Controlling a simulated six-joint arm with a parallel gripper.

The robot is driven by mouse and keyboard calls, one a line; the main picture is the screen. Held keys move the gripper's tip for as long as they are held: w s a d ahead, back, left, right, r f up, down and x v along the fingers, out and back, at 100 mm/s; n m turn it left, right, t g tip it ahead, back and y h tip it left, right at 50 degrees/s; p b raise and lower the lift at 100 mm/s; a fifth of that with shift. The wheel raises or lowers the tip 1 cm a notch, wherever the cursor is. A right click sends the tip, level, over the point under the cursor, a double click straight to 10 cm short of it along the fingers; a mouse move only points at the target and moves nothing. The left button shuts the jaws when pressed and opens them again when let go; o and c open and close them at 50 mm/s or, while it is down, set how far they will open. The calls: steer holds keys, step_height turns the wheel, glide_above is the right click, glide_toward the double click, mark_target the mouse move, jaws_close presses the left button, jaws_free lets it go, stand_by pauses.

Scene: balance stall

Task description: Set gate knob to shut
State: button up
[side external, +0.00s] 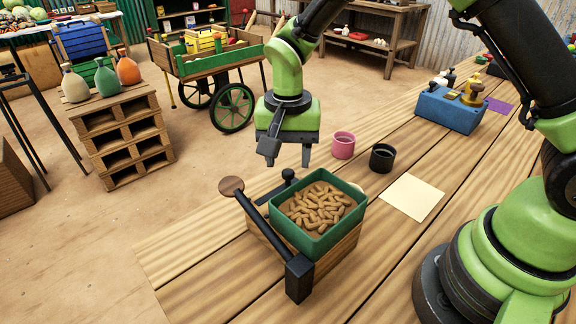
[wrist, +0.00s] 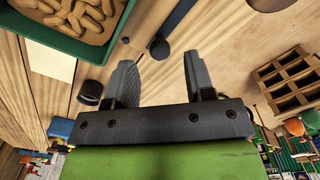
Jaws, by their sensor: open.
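A small black knob (side external: 289,175), which looks like the gate knob, stands at the back of a wooden box (side external: 345,248) bearing a green tray of peanuts (side external: 273,222). Its gate setting is unclear. In the wrist view the knob (wrist: 160,48) appears between my fingertips. The green tray (wrist: 55,40) is at upper left there. My gripper (side external: 287,157) is open and empty, pointing down above the knob, with a gap between them. In the wrist view both fingers of my gripper (wrist: 158,65) are spread.
A black bar (side external: 268,228) with a wooden disc (side external: 231,186) and a black block (side external: 299,278) runs along the box's left side. A pink cup (side external: 343,145), a black cup (side external: 382,158) and a cream card (side external: 412,197) are to the right. The blue box (side external: 450,112) is farther off.

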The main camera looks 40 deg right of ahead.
steer(key=shift+f, duration=1.5)
jaws_close()
steer(key=shift+a, duration=1.4)
jaws_free()
step_height(320, 180, up, 10)
steer(key=shift+d, duration=0.1)
